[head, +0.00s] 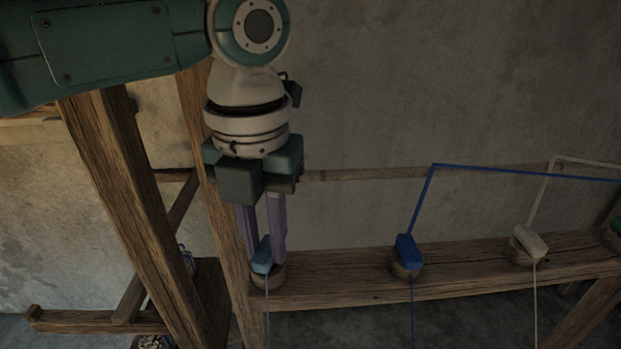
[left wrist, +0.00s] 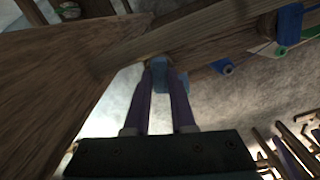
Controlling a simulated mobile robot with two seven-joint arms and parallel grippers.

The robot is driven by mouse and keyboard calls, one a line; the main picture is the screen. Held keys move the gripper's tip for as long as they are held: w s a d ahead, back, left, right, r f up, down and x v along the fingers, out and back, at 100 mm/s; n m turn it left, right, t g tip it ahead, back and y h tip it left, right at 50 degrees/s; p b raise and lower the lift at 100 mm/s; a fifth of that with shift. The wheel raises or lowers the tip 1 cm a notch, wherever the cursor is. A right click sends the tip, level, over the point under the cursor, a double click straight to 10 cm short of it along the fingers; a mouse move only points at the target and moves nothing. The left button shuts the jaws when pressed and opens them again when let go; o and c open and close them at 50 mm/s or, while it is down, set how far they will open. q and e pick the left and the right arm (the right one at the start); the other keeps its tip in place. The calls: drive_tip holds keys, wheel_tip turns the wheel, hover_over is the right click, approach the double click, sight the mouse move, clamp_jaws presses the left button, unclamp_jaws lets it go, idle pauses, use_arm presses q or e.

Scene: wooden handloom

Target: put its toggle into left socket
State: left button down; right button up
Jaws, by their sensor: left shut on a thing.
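A light blue toggle (head: 261,258) is held between the purple fingertips of my left gripper (head: 265,248). The toggle is at the round wooden left socket (head: 270,279) near the left end of the beam. It overlaps the socket in the head view, and I cannot tell whether it is seated in it or just above. A thin light blue cord (head: 268,325) hangs below it. In the left wrist view the toggle (left wrist: 160,70) shows between the tips of my left gripper (left wrist: 163,78), with the socket hidden. My right gripper is not in view.
The wooden beam (head: 330,283) carries other round sockets with a dark blue toggle (head: 406,248) and a cream toggle (head: 527,243), each with a cord. An upright post (head: 222,200) stands close left of my gripper. The beam between the light and dark blue toggles is clear.

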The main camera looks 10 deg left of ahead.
use_arm(q)
drive_tip(key=shift+f, duration=0.35)
idle(0.4)
drive_tip(key=c, duration=0.7)
unclamp_jaws()
drive_tip(key=shift+o, duration=0.4)
drive_tip(key=o, duration=0.4)
drive_tip(key=shift+r, duration=0.1)
